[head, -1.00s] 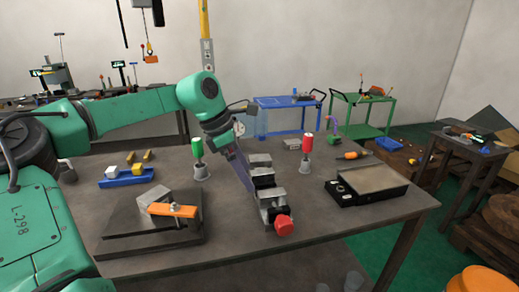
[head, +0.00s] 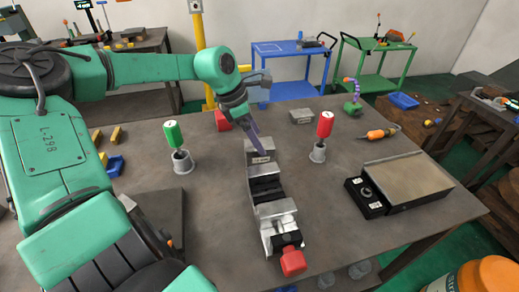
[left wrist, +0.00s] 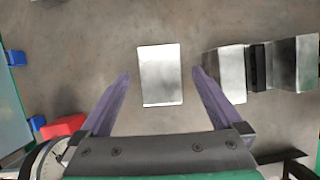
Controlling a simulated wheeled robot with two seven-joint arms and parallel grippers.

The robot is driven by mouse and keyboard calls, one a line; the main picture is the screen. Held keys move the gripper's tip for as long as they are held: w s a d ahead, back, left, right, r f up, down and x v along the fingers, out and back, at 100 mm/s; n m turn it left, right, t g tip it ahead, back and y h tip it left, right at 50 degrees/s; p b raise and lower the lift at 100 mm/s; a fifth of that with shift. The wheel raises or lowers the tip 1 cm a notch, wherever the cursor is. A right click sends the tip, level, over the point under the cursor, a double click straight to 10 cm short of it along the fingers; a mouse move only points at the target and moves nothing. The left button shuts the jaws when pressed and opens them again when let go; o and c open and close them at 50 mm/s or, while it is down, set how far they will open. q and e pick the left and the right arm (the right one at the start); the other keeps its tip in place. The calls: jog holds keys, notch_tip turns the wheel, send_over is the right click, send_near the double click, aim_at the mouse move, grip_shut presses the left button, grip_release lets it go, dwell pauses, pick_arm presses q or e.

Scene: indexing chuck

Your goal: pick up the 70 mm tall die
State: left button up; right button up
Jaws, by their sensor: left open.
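In the left wrist view the block (left wrist: 160,75) appears between my open fingers, with clear gaps on both sides. My left gripper (head: 256,135) is open and empty, with purple fingers. My right gripper is not in view.
The vise (head: 274,211) with a red handle is close by; it also shows in the left wrist view (left wrist: 225,62). A red object (head: 222,121) is behind my gripper. Green (head: 173,134) and red (head: 325,124) handles stand in cups. A flat plate unit (head: 405,183) is at right.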

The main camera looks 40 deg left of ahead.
pick_arm(q)
jog(key=x, duration=0.3)
jog(key=p+x, duration=0.1)
jog(key=x, duration=0.1)
jog(key=shift+s+f, duration=0.2)
jog(key=shift+f, duration=0.15)
jog(key=shift+w+f, duration=0.25)
jog(key=shift+f, duration=0.1)
grip_shut()
jog(key=shift+w+r, duration=0.1)
